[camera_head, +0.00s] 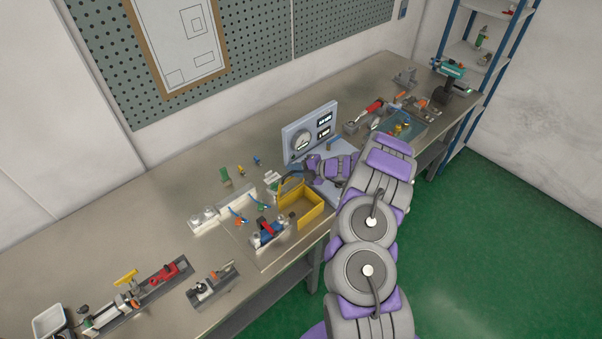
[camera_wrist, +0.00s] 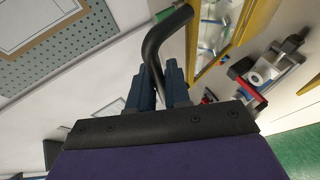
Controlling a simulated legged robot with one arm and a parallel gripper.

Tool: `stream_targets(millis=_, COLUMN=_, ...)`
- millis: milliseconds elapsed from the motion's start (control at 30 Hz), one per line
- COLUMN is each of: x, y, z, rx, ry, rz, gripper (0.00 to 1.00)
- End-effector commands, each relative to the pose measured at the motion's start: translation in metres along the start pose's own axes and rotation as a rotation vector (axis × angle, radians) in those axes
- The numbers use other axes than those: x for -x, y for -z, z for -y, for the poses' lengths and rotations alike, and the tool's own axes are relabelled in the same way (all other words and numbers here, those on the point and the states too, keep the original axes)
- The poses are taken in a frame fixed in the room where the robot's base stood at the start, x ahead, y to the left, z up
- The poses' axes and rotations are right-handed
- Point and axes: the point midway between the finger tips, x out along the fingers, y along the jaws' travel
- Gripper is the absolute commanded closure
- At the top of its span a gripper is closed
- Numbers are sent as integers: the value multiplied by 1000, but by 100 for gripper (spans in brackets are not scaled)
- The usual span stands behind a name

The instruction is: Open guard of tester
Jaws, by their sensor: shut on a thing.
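The tester's guard is a yellow frame (camera_head: 316,214) near the bench's front edge, left of my arm. In the wrist view the yellow frame (camera_wrist: 246,22) with a clear pane is close at upper right. A bent black handle (camera_wrist: 166,32) shows beside it. My gripper (camera_wrist: 166,78) is shut on this handle, with one dark blue finger on each side. In the head view my gripper (camera_head: 293,174) is at the guard's upper left, partly hidden by its own wrist. I cannot tell how far the guard is swung.
A panel with a round gauge (camera_head: 297,126) stands behind my wrist. A fixture with red and blue parts (camera_head: 268,232) sits just left of the guard. A blue tray (camera_head: 420,126) lies right of my arm. The bench (camera_head: 120,240) has bare room at left.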

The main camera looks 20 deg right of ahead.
Motion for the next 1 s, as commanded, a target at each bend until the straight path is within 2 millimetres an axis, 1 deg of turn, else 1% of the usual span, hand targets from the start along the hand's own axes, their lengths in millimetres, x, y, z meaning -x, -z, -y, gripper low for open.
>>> stream_targets(millis=33, x=-4, y=3, z=0, rx=1, ry=4, rz=-10, gripper=100)
stream_targets(millis=200, x=-6, y=1, z=-2, rx=0, ry=3, rz=-10, gripper=100)
stream_targets(millis=733, x=-6, y=-2, z=-2, rx=-3, ry=1, rz=-8, gripper=100)
stream_targets(millis=767, x=-6, y=-2, z=-2, rx=-3, ry=1, rz=-8, gripper=82)
stream_targets(millis=900, x=-5, y=-3, z=-3, rx=-3, ry=0, rz=-5, gripper=69)
stream_targets(millis=967, x=-4, y=-4, z=-3, rx=-4, ry=-1, rz=-4, gripper=63)
stream_targets(millis=1000, x=-4, y=-4, z=-3, rx=-4, ry=-1, rz=-4, gripper=62)
